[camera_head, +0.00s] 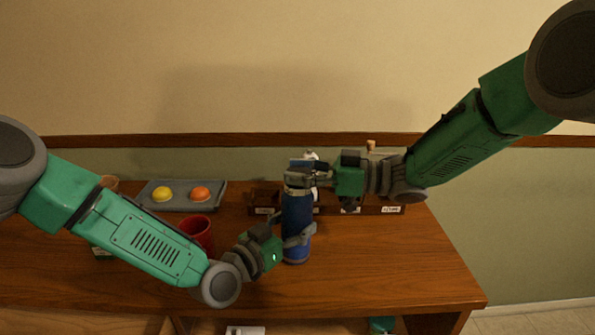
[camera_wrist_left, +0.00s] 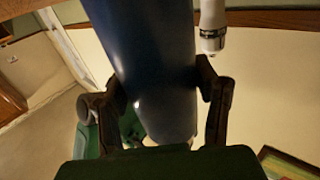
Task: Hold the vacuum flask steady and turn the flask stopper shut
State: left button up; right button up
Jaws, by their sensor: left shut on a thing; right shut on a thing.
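The blue vacuum flask (camera_head: 295,215) stands upright near the middle of the wooden counter. My left gripper (camera_head: 297,238) is shut around the flask's lower body from the left. In the left wrist view the dark blue flask (camera_wrist_left: 155,65) fills the space between the fingers of my left gripper (camera_wrist_left: 168,105). My right gripper (camera_head: 302,178) reaches in from the right and is shut at the top of the flask, where the flask stopper sits. The stopper is mostly hidden by the right fingers, so its seating cannot be seen.
A red cup (camera_head: 198,232) stands left of the flask, close behind my left arm. A grey tray (camera_head: 215,202) with a yellow and an orange ball lies at the back left. A dark brown box row (camera_head: 333,203) stands behind the flask. The counter's right side (camera_head: 425,255) is clear.

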pick_arm(q)
jog(key=shift+f, duration=0.15)
pick_arm(e)
jog(key=shift+d+n+g, duration=0.1)
jog(key=shift+n+g, duration=0.2)
jog(key=shift+g, duration=0.4)
jog(key=shift+w, duration=0.1)
jog(key=o, duration=1.2)
jog(key=shift+d, duration=0.1)
jog(key=d, duration=0.4)
jog(key=s+d, duration=0.1)
jog(key=d, duration=0.6)
jog(key=shift+s+d+f, duration=0.1)
jog(key=shift+s+d, duration=0.05)
jog(key=shift+d, duration=0.25)
pick_arm(q)
jog(key=o, duration=1.7)
